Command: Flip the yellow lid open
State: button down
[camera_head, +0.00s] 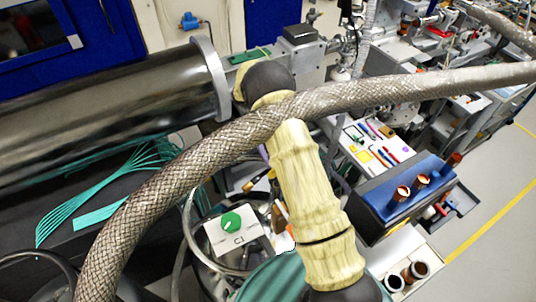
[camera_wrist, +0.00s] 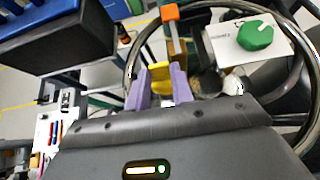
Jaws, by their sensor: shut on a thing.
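In the wrist view, my gripper (camera_wrist: 160,92) shows two purple fingers closed on a yellow piece (camera_wrist: 158,75), which I take to be the yellow lid. The fingers stand at either side of it. A post with an orange block (camera_wrist: 169,13) on top rises just behind it. How far the lid is tilted and where its hinge lies I cannot tell. In the head view my arm hides the gripper and the lid.
A white box with a green knob (camera_head: 232,222) stands close by, also seen in the wrist view (camera_wrist: 257,36). A curved metal ring (camera_wrist: 298,45) surrounds the spot. A thick braided hose (camera_head: 200,165) crosses the head view. A blue-topped box (camera_head: 400,200) stands at the right.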

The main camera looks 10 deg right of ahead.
jog(key=shift+w+g, duration=0.4)
jog(key=shift+g, duration=0.1)
jog(key=c, duration=1.2)
grip_release()
jog(key=shift+w+a+h, duration=0.15)
jog(key=shift+h, duration=0.15)
notch_tip(320, 180, up, 10)
jog(key=shift+b, duration=0.45)
